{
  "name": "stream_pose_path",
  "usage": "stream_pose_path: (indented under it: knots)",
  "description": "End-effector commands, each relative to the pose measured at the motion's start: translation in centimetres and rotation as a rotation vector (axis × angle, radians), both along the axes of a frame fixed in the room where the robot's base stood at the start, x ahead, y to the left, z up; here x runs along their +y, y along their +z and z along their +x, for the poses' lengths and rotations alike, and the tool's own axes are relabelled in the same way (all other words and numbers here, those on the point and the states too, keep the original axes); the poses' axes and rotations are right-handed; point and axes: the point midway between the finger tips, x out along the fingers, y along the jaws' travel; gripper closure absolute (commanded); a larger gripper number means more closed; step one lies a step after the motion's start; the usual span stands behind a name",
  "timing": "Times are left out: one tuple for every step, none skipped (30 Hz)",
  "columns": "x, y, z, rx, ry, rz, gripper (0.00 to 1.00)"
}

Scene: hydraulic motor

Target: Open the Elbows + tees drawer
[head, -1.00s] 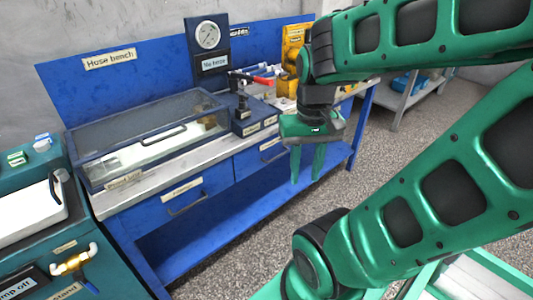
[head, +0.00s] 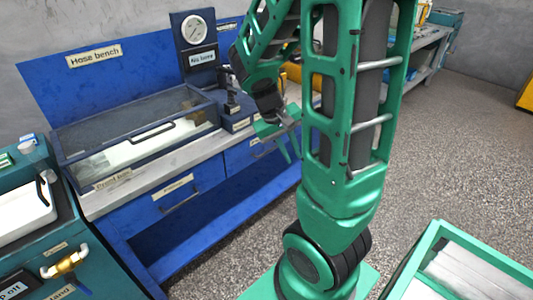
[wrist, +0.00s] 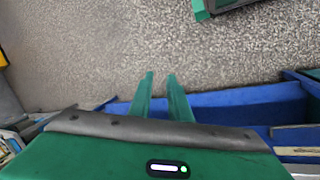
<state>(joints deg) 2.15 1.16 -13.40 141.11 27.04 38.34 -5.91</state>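The blue hose bench has two drawers under its top, and both look shut. The left drawer (head: 150,208) has a dark bar handle and a pale label. The right drawer (head: 238,156) is partly hidden by my arm. Neither label is readable, so I cannot tell which is Elbows + tees. My gripper (head: 287,150) is in front of the right drawer's right part, with nothing between its fingers. The wrist view shows its two green fingers apart (wrist: 161,74), over the floor beside the blue bench frame.
A glass-lidded tray (head: 140,135) and a pressure gauge (head: 198,30) are on the bench. A green-framed box (head: 465,270) is at lower right. The speckled floor (head: 450,150) is clear.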

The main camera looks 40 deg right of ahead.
Motion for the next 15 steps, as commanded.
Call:
stream_pose_path:
  knots:
    - [-0.6, -0.9, 0.9, 0.025, 0.021, -0.034, 0.83]
    - [-1.0, -1.4, 1.3, 0.036, 0.034, -0.054, 0.83]
    - [-1.6, -2.0, 1.9, 0.052, 0.05, -0.084, 0.83]
    - [-2.0, -2.4, 2.4, 0.062, 0.064, -0.104, 0.83]
    - [-2.4, -2.8, 2.9, 0.073, 0.079, -0.126, 0.83]
    - [-2.9, -3.4, 3.6, 0.087, 0.099, -0.155, 0.83]
    - [-3.3, -3.8, 4.0, 0.1, 0.115, -0.178, 0.83]
    - [-3.6, -4.3, 4.5, 0.111, 0.133, -0.199, 0.83]
    - [-4.1, -4.8, 5.1, 0.126, 0.154, -0.229, 0.83]
    - [-4.4, -5.3, 5.6, 0.137, 0.172, -0.25, 0.83]
    - [-4.7, -5.7, 6.1, 0.148, 0.191, -0.274, 0.83]
    - [-5.1, -6.3, 6.8, 0.163, 0.218, -0.303, 0.83]
    - [-5.4, -6.7, 7.2, 0.176, 0.237, -0.326, 0.83]
    - [-5.6, -7.1, 7.7, 0.188, 0.258, -0.348, 0.83]
    - [-6.0, -7.7, 8.4, 0.202, 0.287, -0.378, 0.83]
